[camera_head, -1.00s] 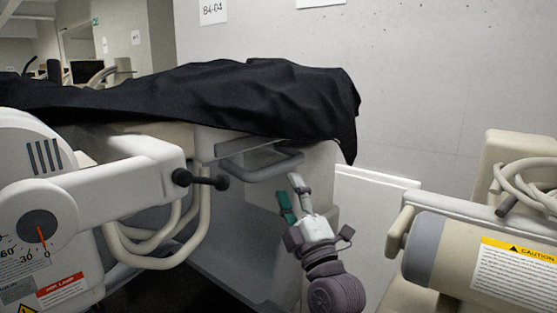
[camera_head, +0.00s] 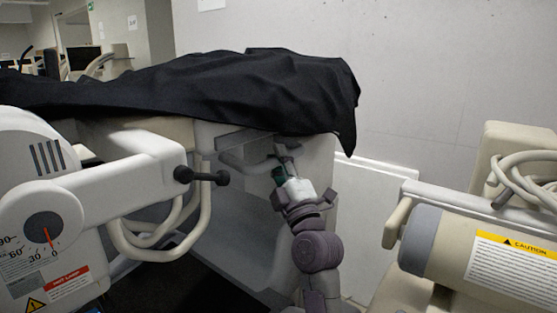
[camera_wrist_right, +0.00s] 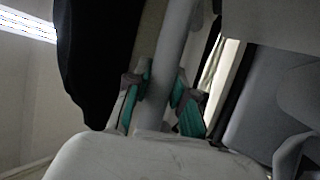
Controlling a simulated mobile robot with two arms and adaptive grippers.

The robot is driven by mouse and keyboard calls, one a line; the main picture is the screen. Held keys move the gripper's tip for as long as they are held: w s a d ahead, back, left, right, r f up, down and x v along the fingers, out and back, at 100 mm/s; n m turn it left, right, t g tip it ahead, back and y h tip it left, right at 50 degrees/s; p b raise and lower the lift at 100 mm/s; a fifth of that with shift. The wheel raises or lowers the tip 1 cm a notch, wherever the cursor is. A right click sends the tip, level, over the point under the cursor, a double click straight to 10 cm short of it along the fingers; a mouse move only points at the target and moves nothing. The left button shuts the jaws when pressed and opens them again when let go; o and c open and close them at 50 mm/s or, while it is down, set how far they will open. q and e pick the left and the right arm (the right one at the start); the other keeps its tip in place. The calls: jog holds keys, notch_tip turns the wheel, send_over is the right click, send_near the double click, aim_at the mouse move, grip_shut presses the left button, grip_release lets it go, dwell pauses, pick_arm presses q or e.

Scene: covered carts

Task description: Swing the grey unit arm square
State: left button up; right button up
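A grey unit (camera_head: 240,225) stands in the middle of the head view under a black cover. A grey bar handle (camera_head: 238,158) shows on its front, just below the cover. My right gripper (camera_head: 280,163) is at the right end of this handle. In the right wrist view its teal-padded fingers (camera_wrist_right: 160,88) stand either side of a light grey bar (camera_wrist_right: 172,50). A gap shows at the right finger, so it looks open around the bar. Contact on the left side is unclear. My left gripper is not in view.
A white arm (camera_head: 110,190) with a dark knob (camera_head: 205,177) and an angle dial (camera_head: 45,232), its red pointer near 0, is at the left. A beige cylinder unit (camera_head: 460,250) with a caution label stands at the right. The black cover (camera_head: 220,90) hangs close above my gripper.

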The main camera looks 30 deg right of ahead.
grip_shut()
jog(key=shift+f, duration=0.1)
